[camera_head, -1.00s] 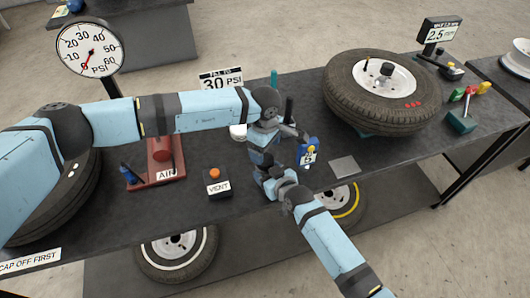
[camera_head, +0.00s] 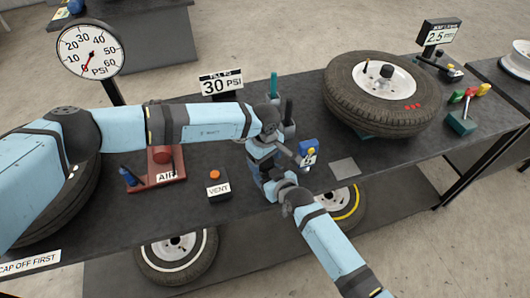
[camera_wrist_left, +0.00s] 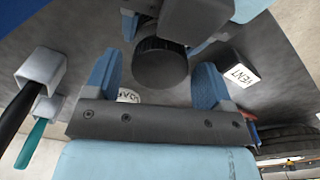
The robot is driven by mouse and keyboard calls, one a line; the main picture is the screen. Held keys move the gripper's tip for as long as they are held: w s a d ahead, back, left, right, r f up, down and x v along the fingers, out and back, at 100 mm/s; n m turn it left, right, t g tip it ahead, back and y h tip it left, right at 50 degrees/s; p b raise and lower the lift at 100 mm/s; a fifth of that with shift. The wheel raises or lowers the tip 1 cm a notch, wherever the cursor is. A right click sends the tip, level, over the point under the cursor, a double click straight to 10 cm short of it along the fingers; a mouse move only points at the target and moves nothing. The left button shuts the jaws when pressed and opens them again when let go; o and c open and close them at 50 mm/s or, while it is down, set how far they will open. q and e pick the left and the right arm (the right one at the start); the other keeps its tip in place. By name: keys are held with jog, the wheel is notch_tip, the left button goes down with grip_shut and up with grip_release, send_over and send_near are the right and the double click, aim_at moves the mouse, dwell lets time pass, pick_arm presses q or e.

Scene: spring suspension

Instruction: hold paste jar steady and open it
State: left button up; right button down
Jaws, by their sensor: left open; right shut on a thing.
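In the left wrist view a dark round thing (camera_wrist_left: 160,62), seemingly the paste jar, shows just beyond and between my left fingers. My left gripper (camera_wrist_left: 155,85) is open, a finger on each side in the picture, and I see no contact. My right gripper (camera_head: 270,182) is shut on the dark thing from the front side; its fingers are partly hidden. In the head view my left gripper (camera_head: 260,160) points down above it, and the arms hide the jar.
The VENT box (camera_head: 218,186) and the red AIR stand (camera_head: 165,165) are to the left. A blue-and-yellow device (camera_head: 308,150) is close on the right, before a large tyre (camera_head: 345,95). Upright handles in holders (camera_head: 287,118) stand behind the grippers. A grey plate (camera_head: 345,168) lies right.

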pick_arm(q)
jog(key=shift+f, duration=0.1)
jog(key=c, duration=0.9)
jog(key=shift+n, duration=1.7)
jog(key=shift+c, duration=0.2)
jog(key=o, duration=1)
